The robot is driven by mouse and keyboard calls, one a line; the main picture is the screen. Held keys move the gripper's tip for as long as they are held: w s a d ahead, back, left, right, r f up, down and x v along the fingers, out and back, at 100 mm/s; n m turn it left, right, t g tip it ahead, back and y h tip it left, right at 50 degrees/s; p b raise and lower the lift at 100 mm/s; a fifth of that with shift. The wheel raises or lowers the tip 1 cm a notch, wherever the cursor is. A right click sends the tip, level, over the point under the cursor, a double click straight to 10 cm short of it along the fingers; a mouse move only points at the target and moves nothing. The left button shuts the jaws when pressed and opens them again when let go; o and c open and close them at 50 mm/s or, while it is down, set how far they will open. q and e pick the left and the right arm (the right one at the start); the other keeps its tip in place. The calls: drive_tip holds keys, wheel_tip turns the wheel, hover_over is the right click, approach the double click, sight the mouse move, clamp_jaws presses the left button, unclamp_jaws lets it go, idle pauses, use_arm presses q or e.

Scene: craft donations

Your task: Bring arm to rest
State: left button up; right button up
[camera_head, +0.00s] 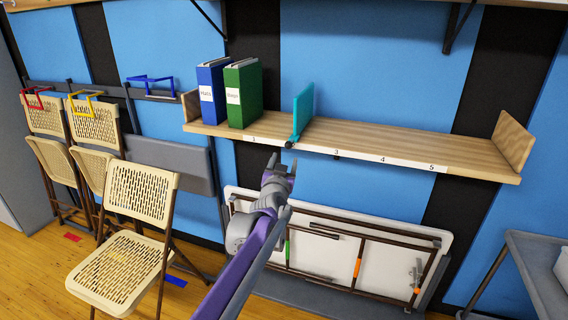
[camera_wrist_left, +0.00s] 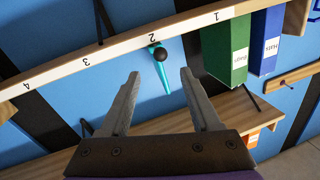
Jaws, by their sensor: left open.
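My left gripper (camera_head: 278,172) is in front of and below the shelf, near its front edge; its jaws are open and empty. In the left wrist view its two fingers (camera_wrist_left: 160,95) stand apart with nothing between them. My right gripper is in neither view. The wooden wall shelf (camera_head: 400,143) carries number labels on its front edge. A blue binder (camera_head: 212,95) and a green binder (camera_head: 243,95) stand upright at its left end. A teal bookend (camera_head: 303,110) with a dark knob stands to the right of them, apart from the green binder.
Folding chairs (camera_head: 125,265) stand at the left, one unfolded. A folded white table (camera_head: 330,250) leans against the wall below the shelf. A grey cart (camera_head: 540,270) is at the right. Hooks in red, yellow and blue (camera_head: 152,82) hang on a rail. The shelf's right part is bare.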

use_arm(q)
drive_tip(key=s+a+f+n+g+p, duration=0.1)
drive_tip(key=s+a+f+g, duration=0.3)
drive_tip(key=s, duration=1.2)
drive_tip(key=s+a+f+n+g+y+p, duration=0.1)
drive_tip(key=s+a+f+g, duration=0.3)
drive_tip(key=s+f, duration=0.5)
drive_tip(key=s+a+f+n+g+y+p, duration=0.1)
drive_tip(key=s+a+f+g, duration=0.3)
drive_tip(key=s, duration=2)
drive_tip(key=a+f+p, duration=0.1)
drive_tip(key=a+f, duration=0.2)
drive_tip(key=shift+a+f+n+p, duration=0.2)
drive_tip(key=shift+a+n+p, duration=0.1)
drive_tip(key=shift+a+p, duration=0.1)
